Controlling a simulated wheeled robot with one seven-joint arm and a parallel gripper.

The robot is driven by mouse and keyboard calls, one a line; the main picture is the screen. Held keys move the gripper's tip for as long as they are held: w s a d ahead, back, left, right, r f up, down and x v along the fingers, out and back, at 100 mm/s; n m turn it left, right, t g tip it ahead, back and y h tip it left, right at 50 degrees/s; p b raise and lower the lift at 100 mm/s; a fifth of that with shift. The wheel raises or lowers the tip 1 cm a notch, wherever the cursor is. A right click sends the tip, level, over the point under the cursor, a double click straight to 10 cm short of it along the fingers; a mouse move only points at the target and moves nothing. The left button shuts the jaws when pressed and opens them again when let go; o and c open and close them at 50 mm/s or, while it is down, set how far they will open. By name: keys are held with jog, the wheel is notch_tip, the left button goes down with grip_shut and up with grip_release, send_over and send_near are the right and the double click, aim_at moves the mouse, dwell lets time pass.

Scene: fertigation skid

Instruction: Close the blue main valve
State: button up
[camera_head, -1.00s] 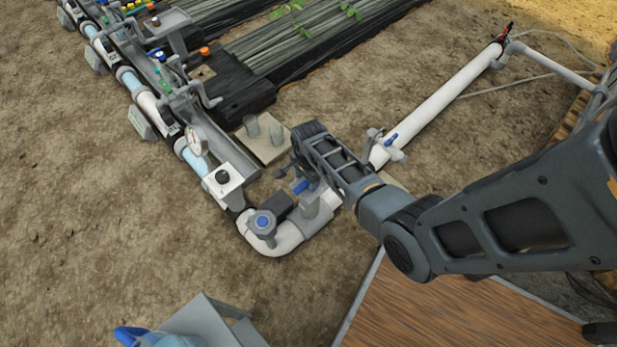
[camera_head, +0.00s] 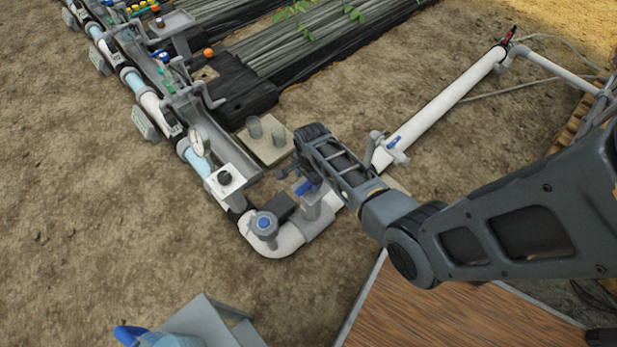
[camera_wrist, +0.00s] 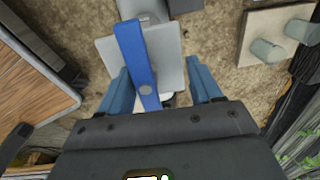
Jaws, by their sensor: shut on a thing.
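The blue main valve's lever handle (camera_wrist: 136,58) runs nearly up and down in the wrist view, tilted slightly, above a pale grey valve body (camera_wrist: 172,62). In the head view the blue handle (camera_head: 304,187) shows at the valve body (camera_head: 313,207) near the pipe's corner. The exact finger contact is hard to see. In the head view my gripper (camera_head: 298,172) is partly hidden behind my wrist.
A round blue-capped fitting (camera_head: 264,223) stands on the pipe elbow. A wooden deck (camera_head: 450,310) lies at the bottom.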

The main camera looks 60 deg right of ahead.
aim_at(320, 193)
jog(key=shift+g, duration=0.5)
jog(key=s+p, duration=0.1)
jog(key=s+f+p, duration=0.1)
jog(key=s, duration=0.1)
jog(key=s+a+f+p, duration=0.1)
jog(key=shift+s, duration=0.25)
jog(key=shift+o, duration=0.6)
notch_tip(320, 193, up, 5)
jog(key=p, duration=0.5)
jog(key=shift+w, duration=0.1)
jog(key=shift+r+p, duration=0.4)
jog(key=shift+c, duration=0.6)
jog(key=shift+w+a, duration=0.1)
jog(key=shift+w, duration=0.2)
jog(key=shift+s, duration=0.1)
